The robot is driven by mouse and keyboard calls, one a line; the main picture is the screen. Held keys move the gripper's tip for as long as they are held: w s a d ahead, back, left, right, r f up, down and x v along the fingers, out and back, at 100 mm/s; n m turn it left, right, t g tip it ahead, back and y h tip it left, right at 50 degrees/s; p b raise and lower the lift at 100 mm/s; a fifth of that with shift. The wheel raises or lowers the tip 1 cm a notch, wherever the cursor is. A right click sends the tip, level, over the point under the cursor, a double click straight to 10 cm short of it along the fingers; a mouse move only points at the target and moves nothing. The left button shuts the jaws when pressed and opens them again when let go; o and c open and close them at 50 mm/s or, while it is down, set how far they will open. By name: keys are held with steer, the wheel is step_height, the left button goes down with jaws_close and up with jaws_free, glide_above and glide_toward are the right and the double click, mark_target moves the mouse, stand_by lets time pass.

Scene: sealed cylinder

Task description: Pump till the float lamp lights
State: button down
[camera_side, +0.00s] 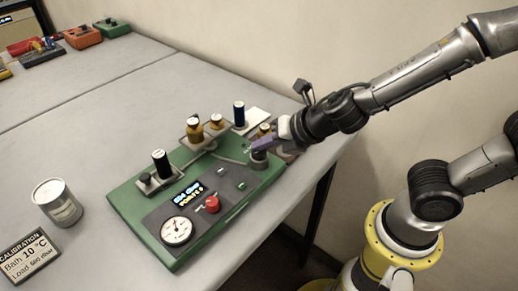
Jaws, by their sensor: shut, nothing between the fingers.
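A green apparatus board (150,225) lies on the table. It carries a dial gauge (177,231), a small blue-lit display (189,195), a red knob (212,204) and small light-coloured parts on a dark panel. My gripper (257,149) is shut and empty at the board's right end. It is over a short grey cylindrical part (258,160); I cannot tell whether they touch. I cannot tell which part is the pump or the float lamp.
A white can (57,203) and a calibration card (27,258) are on the left. Green and orange boxes (82,36) sit far back. The middle table is clear.

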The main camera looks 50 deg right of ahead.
mark_target(263, 154)
steer(key=shift+f, duration=0.65)
stand_by(0.5)
steer(key=shift+s+r, duration=0.1)
steer(key=shift+r, duration=1.25)
steer(key=shift+r, duration=2.5)
